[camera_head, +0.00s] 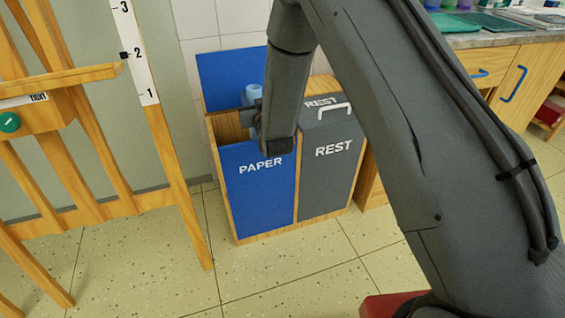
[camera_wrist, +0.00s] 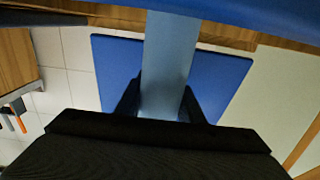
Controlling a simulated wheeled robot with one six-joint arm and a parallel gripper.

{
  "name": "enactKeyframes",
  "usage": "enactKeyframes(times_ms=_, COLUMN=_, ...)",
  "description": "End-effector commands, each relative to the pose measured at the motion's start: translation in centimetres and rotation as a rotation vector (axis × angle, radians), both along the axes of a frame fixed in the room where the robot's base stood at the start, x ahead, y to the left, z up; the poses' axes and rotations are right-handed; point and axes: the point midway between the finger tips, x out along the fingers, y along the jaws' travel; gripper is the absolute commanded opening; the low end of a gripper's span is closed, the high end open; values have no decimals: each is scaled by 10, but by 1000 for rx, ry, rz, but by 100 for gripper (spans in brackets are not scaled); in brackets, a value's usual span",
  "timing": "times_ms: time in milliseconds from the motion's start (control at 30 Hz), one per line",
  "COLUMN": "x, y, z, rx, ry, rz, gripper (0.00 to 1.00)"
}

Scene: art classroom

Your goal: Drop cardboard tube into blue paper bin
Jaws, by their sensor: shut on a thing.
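The blue paper bin (camera_head: 258,195) has a blue front marked PAPER, and its blue lid (camera_head: 222,75) stands open against the wall. The lid also shows in the wrist view (camera_wrist: 116,62) behind the tube. In the wrist view the tube (camera_wrist: 168,65) runs between the two dark fingers of my gripper (camera_wrist: 160,100). My arm hides part of the opening and the tube's lower end in the head view.
A grey REST bin (camera_head: 327,155) with a closed lid and white handle stands right beside the paper bin. A wooden easel (camera_head: 175,170) stands at left. A wooden cabinet (camera_head: 515,75) is at right. The speckled floor in front (camera_head: 280,270) is clear.

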Motion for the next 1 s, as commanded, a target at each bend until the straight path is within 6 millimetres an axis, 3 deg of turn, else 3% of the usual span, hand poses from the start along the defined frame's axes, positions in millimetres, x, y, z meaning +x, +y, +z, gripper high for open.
enactKeyframes(times_ms=333, x=0, y=0, z=-6, rx=0, ry=-1, rz=0, gripper=14)
enactKeyframes(times_ms=367, x=0, y=0, z=-6, rx=0, ry=-1, rz=0, gripper=36)
enactKeyframes(times_ms=500, x=0, y=0, z=-6, rx=0, ry=-1, rz=0, gripper=56)
enactKeyframes(times_ms=833, x=-3, y=-1, z=-6, rx=0, ry=-1, rz=0, gripper=56)
enactKeyframes(times_ms=1000, x=-25, y=-7, z=-6, rx=0, ry=0, rz=0, gripper=56)
